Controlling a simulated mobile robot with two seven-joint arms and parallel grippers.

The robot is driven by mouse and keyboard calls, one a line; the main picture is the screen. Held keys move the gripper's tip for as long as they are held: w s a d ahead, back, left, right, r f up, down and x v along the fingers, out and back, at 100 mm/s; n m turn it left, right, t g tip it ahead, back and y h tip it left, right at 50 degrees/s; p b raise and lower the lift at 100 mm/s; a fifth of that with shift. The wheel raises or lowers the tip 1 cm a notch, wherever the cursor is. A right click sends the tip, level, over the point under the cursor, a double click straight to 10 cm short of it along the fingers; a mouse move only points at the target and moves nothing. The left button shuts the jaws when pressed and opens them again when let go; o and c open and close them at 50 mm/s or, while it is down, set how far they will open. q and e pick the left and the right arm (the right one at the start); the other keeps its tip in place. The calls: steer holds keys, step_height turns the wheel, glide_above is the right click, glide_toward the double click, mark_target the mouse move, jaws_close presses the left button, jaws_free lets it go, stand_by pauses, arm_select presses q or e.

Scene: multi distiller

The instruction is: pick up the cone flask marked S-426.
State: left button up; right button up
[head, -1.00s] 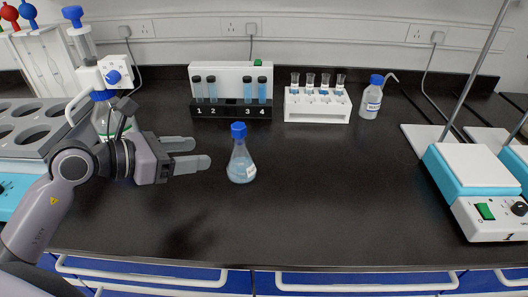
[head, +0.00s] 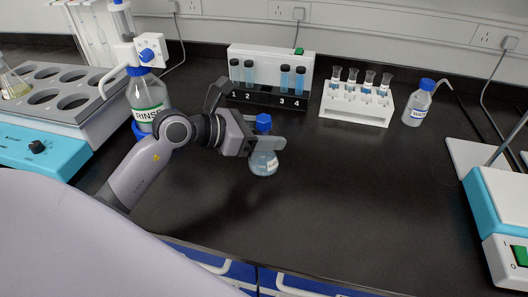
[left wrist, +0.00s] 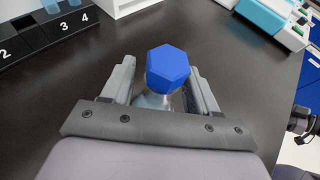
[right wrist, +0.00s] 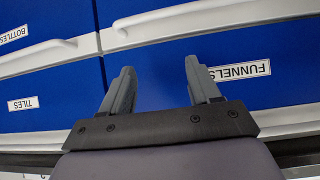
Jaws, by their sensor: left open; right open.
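The cone flask (head: 263,165) stands upright on the black bench, with a blue cap and pale blue liquid. Part of a label shows on it, too small to read. My left gripper (head: 266,143) is at its neck, open, with one finger passing in front of the flask. In the left wrist view the blue cap (left wrist: 168,67) sits between the two open fingers (left wrist: 160,88), with gaps on both sides. My right gripper (right wrist: 160,85) is open and empty in front of blue drawers.
Behind the flask stand a numbered rack (head: 265,97) with blue-filled tubes and a white rack (head: 350,112). A rinse bottle (head: 147,98) is left of my left arm; a wash bottle (head: 418,104) is at the right. The bench front-right of the flask is clear.

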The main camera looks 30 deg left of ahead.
arm_select(q)
steer(key=shift+w+d+f, duration=0.25)
steer(key=shift+w+d, duration=0.15)
steer(key=shift+w, duration=0.15)
jaws_close()
steer(key=shift+r, duration=0.1)
